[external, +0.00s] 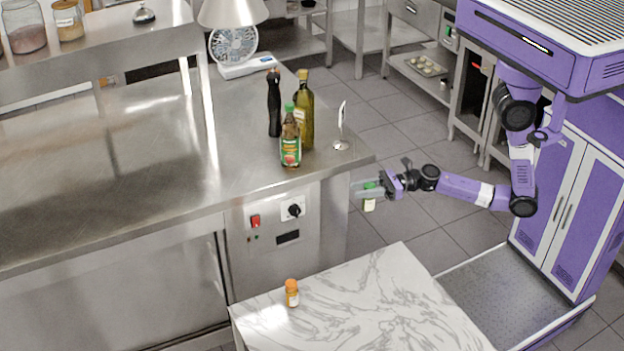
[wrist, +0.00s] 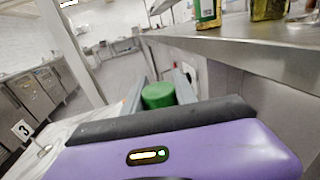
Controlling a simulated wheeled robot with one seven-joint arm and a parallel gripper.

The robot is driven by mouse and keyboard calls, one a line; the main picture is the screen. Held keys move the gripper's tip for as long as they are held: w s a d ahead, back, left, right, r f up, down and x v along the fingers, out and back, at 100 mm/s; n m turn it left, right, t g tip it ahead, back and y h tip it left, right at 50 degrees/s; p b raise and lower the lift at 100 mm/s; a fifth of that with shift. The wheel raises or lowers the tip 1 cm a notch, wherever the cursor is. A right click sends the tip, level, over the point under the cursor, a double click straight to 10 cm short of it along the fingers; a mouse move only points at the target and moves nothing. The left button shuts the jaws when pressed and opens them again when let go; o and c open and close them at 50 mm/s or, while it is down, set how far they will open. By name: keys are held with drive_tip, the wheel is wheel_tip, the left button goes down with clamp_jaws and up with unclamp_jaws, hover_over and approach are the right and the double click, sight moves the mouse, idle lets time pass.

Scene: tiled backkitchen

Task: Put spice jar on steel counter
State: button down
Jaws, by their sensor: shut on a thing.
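A small spice jar with a green lid and a pale body (external: 369,204) is between the fingers of my gripper (external: 367,189). My gripper is shut on it and holds it in the air, just off the right end of the steel counter (external: 140,185). In the wrist view the green lid (wrist: 158,95) shows between the fingers, and the jar's body is hidden. The steel counter's edge (wrist: 235,45) runs above and to the right of the jar in that view.
A green-capped bottle (external: 290,140), an oil bottle (external: 305,110), a dark pepper mill (external: 274,103) and a small sign holder (external: 341,130) stand near the counter's right end. An orange-lidded jar (external: 291,293) stands on the marble table (external: 375,300). The counter's middle is clear.

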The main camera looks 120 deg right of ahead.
drive_tip(key=s+d+r+m+g+h+p, duration=0.1)
drive_tip(key=s+d+r+p, duration=0.1)
drive_tip(key=s+d+r, duration=0.3)
drive_tip(key=s+d+r+m+h+p, duration=0.1)
drive_tip(key=s+d+r+h+p, duration=0.15)
drive_tip(key=s+d+r, duration=0.4)
drive_tip(key=w+d+r+p, duration=0.1)
drive_tip(key=d+r+p, duration=0.1)
drive_tip(key=d+r, duration=0.45)
drive_tip(key=d+r+m+h+p, duration=0.1)
drive_tip(key=d+r+p, duration=0.15)
drive_tip(key=d, duration=0.65)
drive_tip(key=w+d+r+p, duration=0.1)
drive_tip(key=d+r, duration=0.4)
drive_tip(key=d, duration=0.3)
drive_tip(key=w+d+r+g+h+p, duration=0.15)
drive_tip(key=w+r, duration=0.25)
drive_tip(key=w, duration=0.4)
drive_tip(key=w+d+r, duration=0.3)
drive_tip(key=w+r, duration=0.1)
drive_tip(key=w, duration=0.4)
drive_tip(key=shift+m, duration=0.4)
drive_tip(key=shift+w+d+f+b, duration=0.1)
drive_tip(key=shift+f+b, duration=0.95)
drive_tip(key=shift+f, duration=4)
drive_tip(key=shift+w+f+b, duration=0.1)
drive_tip(key=shift+f+b, duration=0.95)
drive_tip(key=shift+f, duration=4)
drive_tip(key=shift+f, duration=0.1)
